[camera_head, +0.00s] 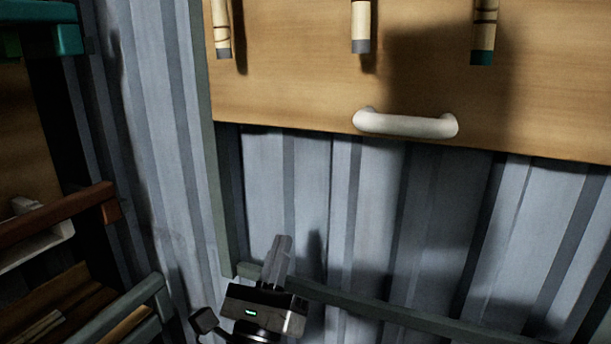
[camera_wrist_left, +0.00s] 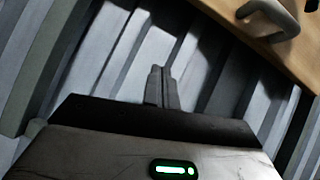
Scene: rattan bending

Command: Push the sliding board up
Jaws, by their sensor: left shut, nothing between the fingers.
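The sliding board (camera_head: 300,85) is a wooden panel across the upper part of the head view, with corrugated metal wall showing below its lower edge. A white handle (camera_head: 405,124) is fixed near that edge. In the left wrist view the board (camera_wrist_left: 300,45) and its handle (camera_wrist_left: 268,18) show at the upper right. My left gripper (camera_head: 277,254) is below the board, to the lower left of the handle and apart from both. Its fingers (camera_wrist_left: 160,85) are together with nothing between them. My right gripper is not in view.
Several rattan rods (camera_head: 361,25) hang in front of the board. A grey frame rail (camera_head: 390,308) runs along below, with a side post (camera_head: 205,170) on the left. Shelving with a reddish-brown bar (camera_head: 60,215) stands at the left. The space between gripper and handle looks clear.

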